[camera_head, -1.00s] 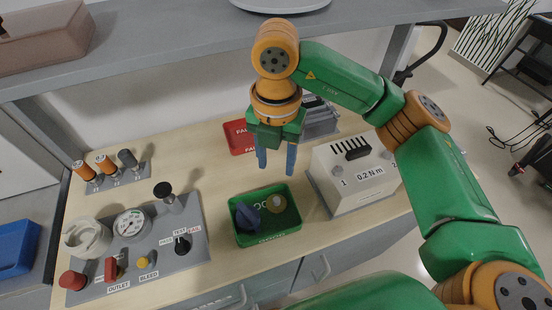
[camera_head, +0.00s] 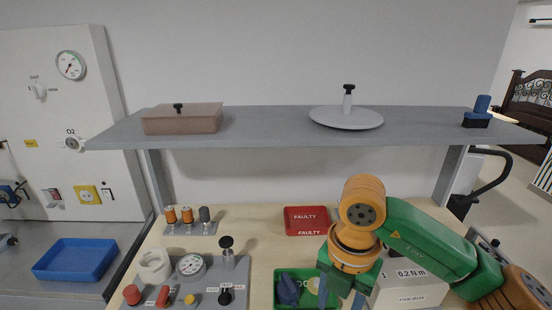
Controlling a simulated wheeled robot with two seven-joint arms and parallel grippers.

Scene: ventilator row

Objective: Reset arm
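My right arm comes in from the right, and its gripper (camera_head: 342,299) points down over the workbench, between the green tray (camera_head: 281,301) and the white fan box (camera_head: 408,291). Its two blue-grey fingers are apart with nothing seen between them. The fingertips run close to the bottom edge of the picture. The gripper hides part of the tray's right side and the fan box's left side. A dark blue piece (camera_head: 288,290) and a pale round piece (camera_head: 314,284) lie in the green tray. My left gripper is not in view.
A grey shelf (camera_head: 270,125) spans above the bench, bearing a brownish lidded box (camera_head: 183,119), a round plate with a knob (camera_head: 346,118) and a blue-black part (camera_head: 478,113). A red FAULTY tray (camera_head: 306,221) sits behind. A gauge panel (camera_head: 205,291) stands left; a blue tray (camera_head: 75,259) farther left.

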